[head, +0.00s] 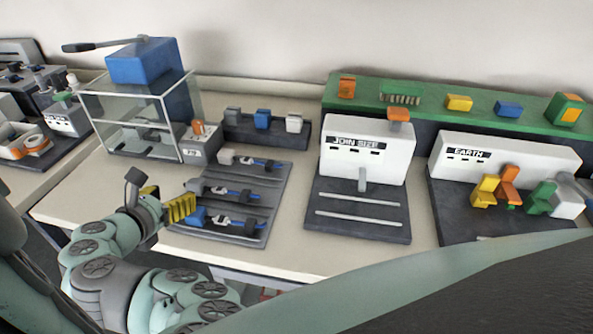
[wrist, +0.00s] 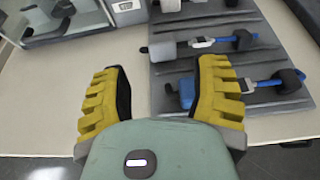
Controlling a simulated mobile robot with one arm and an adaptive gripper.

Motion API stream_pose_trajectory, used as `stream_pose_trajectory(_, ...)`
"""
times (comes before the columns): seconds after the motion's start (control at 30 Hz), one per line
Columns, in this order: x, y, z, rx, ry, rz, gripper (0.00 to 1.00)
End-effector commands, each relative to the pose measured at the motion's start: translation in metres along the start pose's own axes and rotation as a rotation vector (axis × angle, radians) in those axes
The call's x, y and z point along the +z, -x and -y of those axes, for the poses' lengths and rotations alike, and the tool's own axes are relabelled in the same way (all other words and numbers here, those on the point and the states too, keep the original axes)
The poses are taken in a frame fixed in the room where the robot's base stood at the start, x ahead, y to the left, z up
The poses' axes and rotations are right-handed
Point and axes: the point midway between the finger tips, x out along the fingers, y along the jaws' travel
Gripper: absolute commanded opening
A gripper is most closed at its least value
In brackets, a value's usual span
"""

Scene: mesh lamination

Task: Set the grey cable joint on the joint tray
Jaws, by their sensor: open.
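A dark ribbed tray (head: 272,190) holds three cable pieces in rows, each with an end block, a white middle and a dark end. The middle row has a grey block (head: 196,187), which also shows in the wrist view (wrist: 162,52). The near row has a blue block (head: 197,214), the far row a pale one (head: 226,157). My gripper (head: 166,201) is open and empty at the tray's left edge. In the wrist view its yellow fingers (wrist: 162,95) stand wide apart, the right one beside the blue block (wrist: 187,93). I cannot tell which tray is the joint tray.
Behind the tray, a dark rack (head: 238,132) holds grey, blue and white blocks. A glass-sided case (head: 130,110) with a blue top stands at the back left. Bare table lies left of the tray.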

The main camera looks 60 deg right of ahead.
Motion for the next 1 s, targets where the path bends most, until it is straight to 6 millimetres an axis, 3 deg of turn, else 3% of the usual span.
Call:
stream_pose_trajectory(0.33, 0.0, 0.045, -0.001, 0.004, 0.001, 0.001, 0.61)
stream_pose_trajectory(0.73, -0.002, 0.057, -0.003, 0.011, -0.009, -0.005, 0.61)
stream_pose_trajectory(0.87, -0.011, 0.055, -0.022, 0.105, -0.073, -0.044, 0.61)
stream_pose_trajectory(1.0, -0.031, 0.062, -0.067, 0.316, -0.236, -0.149, 0.61)
